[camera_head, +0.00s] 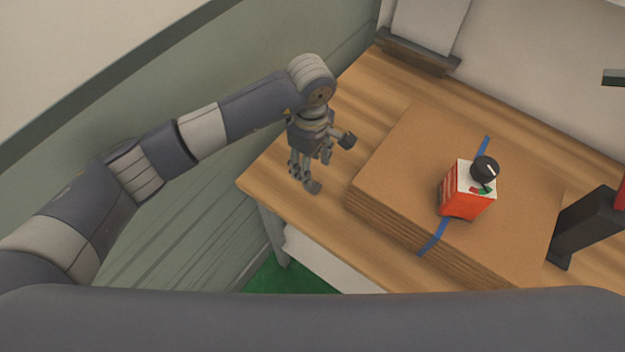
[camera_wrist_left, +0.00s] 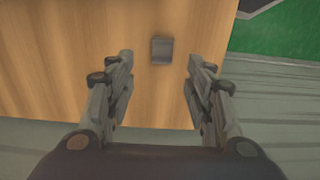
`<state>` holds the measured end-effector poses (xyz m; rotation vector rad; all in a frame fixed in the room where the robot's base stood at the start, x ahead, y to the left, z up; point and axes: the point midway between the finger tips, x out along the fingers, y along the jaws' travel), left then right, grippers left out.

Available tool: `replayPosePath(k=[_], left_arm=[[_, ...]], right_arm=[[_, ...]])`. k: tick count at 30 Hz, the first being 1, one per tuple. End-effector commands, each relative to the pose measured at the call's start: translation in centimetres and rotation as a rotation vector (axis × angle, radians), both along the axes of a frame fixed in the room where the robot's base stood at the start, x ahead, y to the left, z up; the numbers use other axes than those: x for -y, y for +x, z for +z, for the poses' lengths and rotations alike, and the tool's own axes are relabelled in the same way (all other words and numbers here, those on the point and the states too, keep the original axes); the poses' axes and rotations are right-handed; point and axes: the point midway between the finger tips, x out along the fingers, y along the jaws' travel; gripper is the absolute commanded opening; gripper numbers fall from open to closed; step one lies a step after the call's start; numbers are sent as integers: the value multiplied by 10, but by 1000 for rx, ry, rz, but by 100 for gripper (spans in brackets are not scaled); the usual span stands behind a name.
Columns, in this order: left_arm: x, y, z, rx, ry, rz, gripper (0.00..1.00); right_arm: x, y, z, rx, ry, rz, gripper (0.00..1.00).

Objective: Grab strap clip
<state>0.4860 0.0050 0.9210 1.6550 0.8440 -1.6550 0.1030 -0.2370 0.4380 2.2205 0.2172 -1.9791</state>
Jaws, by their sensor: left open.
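A small grey block-shaped piece (camera_wrist_left: 163,50), perhaps the strap clip, lies on the wooden table in the left wrist view. I cannot pick it out surely in the head view. My left gripper (camera_head: 310,172) points down near the table's left corner, left of the cardboard stack. Its fingers (camera_wrist_left: 158,64) are apart and empty in the left wrist view, with the grey piece just beyond and between the tips. They do not visibly grip it. A blue strap (camera_head: 432,241) runs over the stack. My right gripper is not in view.
The cardboard stack (camera_head: 400,160) fills the middle of the table (camera_head: 335,215). A red box (camera_head: 465,195) with a black knob (camera_head: 485,168) stands on it. A dark bracket-like object (camera_head: 588,222) is at right. A green wall (camera_head: 190,215) borders the left.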

Motion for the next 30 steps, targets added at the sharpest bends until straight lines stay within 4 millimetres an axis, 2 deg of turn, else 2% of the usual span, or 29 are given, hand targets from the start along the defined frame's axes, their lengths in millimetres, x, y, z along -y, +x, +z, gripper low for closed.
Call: replayPosePath(k=[3, 7, 11, 18, 27, 29, 30], left_arm=[[0, -1, -12, -1, 0, -1, 48], [0, -1, -18, -1, 1, 0, 48], [2, -6, -31, -4, 1, -1, 48], [3, -7, -62, -1, 0, 1, 48], [3, -7, -68, 1, -1, -1, 48], [3, -7, -68, 1, -1, -1, 37], [3, -7, -68, 1, -1, -1, 28]], right_arm=[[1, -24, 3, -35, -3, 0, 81], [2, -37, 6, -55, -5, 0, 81], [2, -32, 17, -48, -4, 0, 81], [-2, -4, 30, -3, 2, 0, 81], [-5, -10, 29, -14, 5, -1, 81], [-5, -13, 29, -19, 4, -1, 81], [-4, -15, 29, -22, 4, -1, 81]])
